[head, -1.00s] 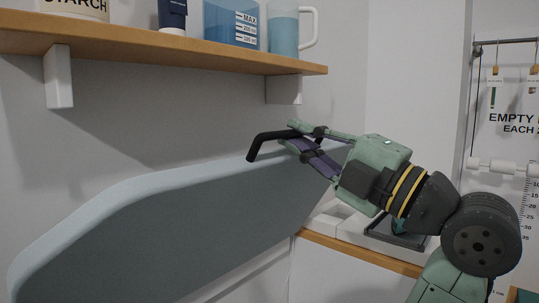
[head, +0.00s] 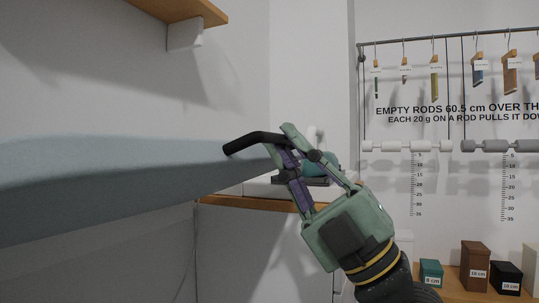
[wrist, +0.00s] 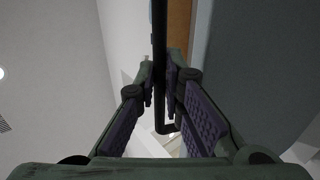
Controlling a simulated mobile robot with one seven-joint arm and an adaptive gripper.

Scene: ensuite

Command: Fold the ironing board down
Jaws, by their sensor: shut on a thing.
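The ironing board (head: 90,180) is a large grey-blue panel on the left of the head view, now seen close to edge-on. It also fills the right side of the wrist view (wrist: 255,70). A black bar handle (head: 257,140) sticks out at the board's right end. My gripper (head: 289,145) is shut on this handle. In the wrist view the handle (wrist: 159,45) runs between the two purple-padded fingers (wrist: 160,95), and its bent end shows below them. The fingers hide part of the handle.
A wooden shelf (head: 180,12) with a white bracket (head: 184,35) is above the board. A wood-edged counter (head: 250,203) stands behind my gripper. At right, rods and weights hang from a rail (head: 450,38), above labelled boxes (head: 474,265).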

